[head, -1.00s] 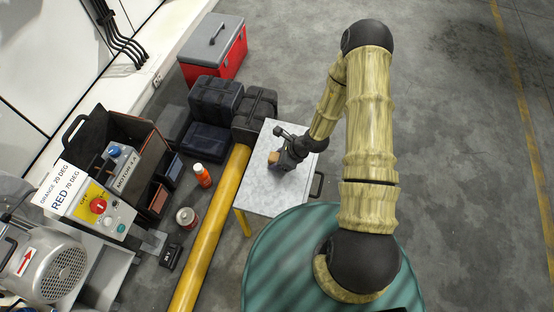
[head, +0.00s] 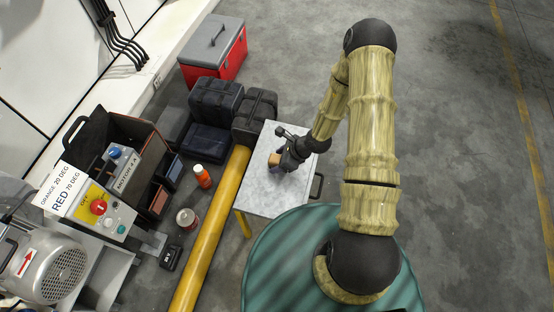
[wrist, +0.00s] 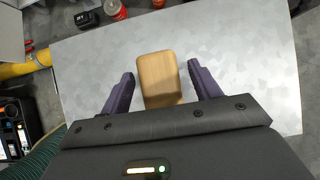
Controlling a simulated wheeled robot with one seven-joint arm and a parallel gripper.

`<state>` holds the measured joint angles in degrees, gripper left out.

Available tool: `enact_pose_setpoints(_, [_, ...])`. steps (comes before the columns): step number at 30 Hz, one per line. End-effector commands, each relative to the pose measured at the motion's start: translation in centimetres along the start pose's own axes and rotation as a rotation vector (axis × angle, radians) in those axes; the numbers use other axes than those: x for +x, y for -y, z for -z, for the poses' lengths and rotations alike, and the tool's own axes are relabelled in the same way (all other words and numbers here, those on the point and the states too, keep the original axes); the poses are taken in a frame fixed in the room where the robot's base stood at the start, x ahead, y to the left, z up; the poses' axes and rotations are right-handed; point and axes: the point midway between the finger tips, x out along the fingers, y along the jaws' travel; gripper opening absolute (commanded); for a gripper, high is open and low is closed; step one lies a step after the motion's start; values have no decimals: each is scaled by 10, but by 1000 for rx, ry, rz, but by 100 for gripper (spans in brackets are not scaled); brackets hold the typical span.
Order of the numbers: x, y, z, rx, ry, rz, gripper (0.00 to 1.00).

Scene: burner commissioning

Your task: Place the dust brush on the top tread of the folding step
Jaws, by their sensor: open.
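The dust brush shows as a pale wooden block (wrist: 160,80) in the wrist view. In the head view the brush (head: 274,160) lies on a grey metal top (head: 258,197), which looks like the top tread of the folding step. The tread also fills much of the wrist view (wrist: 240,60). My gripper (wrist: 160,88) is open, its two dark fingers on either side of the brush with a visible gap at each side. In the head view my gripper (head: 283,158) is low over the tread. The brush's bristles are not visible.
A yellow pipe (head: 212,230) runs along the tread's left side. Black cases (head: 214,105) and a red toolbox (head: 215,52) stand behind. An orange bottle (head: 202,176), a can (head: 187,218) and a control box (head: 95,208) are at left. Floor at right is clear.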

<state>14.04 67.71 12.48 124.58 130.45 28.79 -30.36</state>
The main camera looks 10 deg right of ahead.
Motion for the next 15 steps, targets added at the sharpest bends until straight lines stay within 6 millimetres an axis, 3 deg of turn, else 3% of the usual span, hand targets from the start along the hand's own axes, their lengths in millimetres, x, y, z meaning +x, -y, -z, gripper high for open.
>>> enact_pose_setpoints(15, [-98,1,-1,1,0,3,62])
